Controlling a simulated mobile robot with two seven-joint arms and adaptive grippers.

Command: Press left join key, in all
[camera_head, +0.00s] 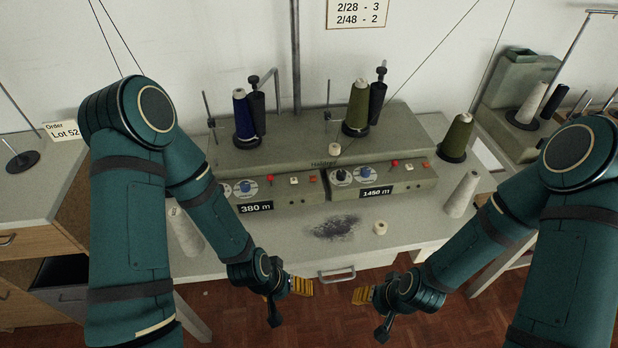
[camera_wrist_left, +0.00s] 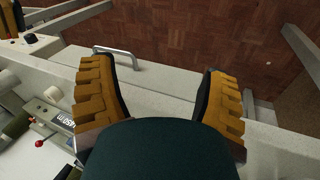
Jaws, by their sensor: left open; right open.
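The winding machine (camera_head: 290,152) stands on the table with two control panels. The left panel, labelled 380 m (camera_head: 256,207), has two dials, a red knob (camera_head: 271,178), a pale key (camera_head: 294,181) and an orange-red key (camera_head: 313,179). I cannot read which is the join key. The right panel, labelled 1450 m (camera_head: 376,192), has a similar set. My left gripper (camera_head: 301,286) is open and empty by the table's front edge, below the left panel and apart from it. It also shows open in the left wrist view (camera_wrist_left: 156,70). My right gripper (camera_head: 362,295) is open and empty, facing it.
A blue cone (camera_head: 242,116) and an olive cone (camera_head: 357,105) stand on the machine. Another olive cone (camera_head: 457,137) and a pale cone (camera_head: 462,193) stand at right. A small cream spool (camera_head: 380,228) and dark fluff (camera_head: 335,228) lie on the table, in front of the panels.

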